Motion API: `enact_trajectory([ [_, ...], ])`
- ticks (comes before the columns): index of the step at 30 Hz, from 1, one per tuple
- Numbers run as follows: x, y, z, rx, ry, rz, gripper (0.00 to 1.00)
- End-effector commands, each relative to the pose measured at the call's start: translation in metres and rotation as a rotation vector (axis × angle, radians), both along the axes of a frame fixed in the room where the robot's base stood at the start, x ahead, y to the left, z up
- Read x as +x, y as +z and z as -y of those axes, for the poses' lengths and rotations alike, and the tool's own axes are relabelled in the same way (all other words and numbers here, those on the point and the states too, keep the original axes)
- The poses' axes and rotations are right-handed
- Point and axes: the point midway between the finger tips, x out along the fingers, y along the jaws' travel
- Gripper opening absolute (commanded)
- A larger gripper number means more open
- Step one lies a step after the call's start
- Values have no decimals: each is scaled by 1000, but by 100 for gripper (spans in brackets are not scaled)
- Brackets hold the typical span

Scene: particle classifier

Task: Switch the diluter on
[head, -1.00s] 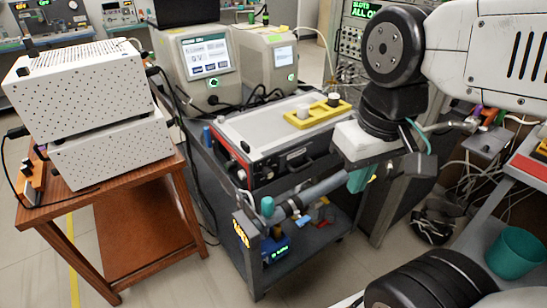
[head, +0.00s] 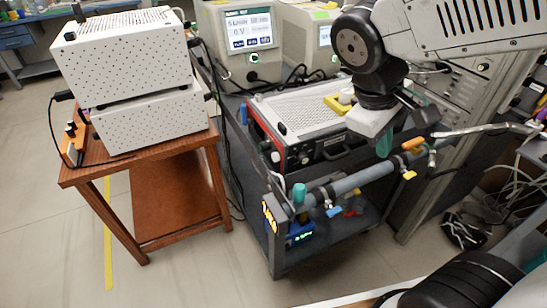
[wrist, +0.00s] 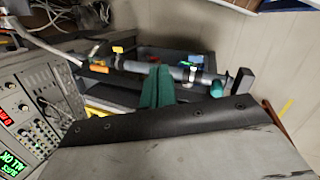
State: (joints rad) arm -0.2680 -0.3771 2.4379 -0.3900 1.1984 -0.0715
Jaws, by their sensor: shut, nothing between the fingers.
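No label reads "diluter", so I cannot tell for certain which device it is. A grey pipe (head: 350,184) with coloured valve handles runs along the front of the dark cart (head: 270,240). It has an orange handle (head: 413,144), a yellow handle (head: 409,175) and a blue handle (head: 334,212). My gripper (head: 384,146) has teal fingers pointing down, just behind the pipe in the head view. In the wrist view the fingers (wrist: 157,86) are together and empty, overlapping the pipe (wrist: 135,67); contact cannot be told.
A silver-topped box (head: 300,110) sits on the cart, with two screen instruments (head: 250,38) behind. A small blue device with a lit display (head: 300,232) is on the lower shelf. White boxes (head: 150,125) stand on a wooden table (head: 180,165) at left. Floor between is clear.

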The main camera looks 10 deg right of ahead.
Motion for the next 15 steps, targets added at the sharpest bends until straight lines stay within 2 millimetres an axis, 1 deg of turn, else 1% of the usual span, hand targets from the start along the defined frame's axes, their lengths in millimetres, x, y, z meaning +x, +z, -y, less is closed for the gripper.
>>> enact_trajectory([
  [1,19,-8,-10,-68,102,-37,0],
  [3,44,-18,-23,-163,238,-72,0],
  [5,65,-28,-38,-243,359,-100,0],
  [6,78,-35,-50,-297,440,-116,0],
  [8,98,-48,-71,-376,566,-141,0],
  [9,110,-58,-86,-427,650,-155,0],
  [11,126,-73,-112,-507,780,-173,0],
  [12,136,-85,-130,-558,865,-185,0],
  [14,147,-102,-159,-633,992,-199,0],
  [15,153,-115,-178,-681,1072,-207,0],
])
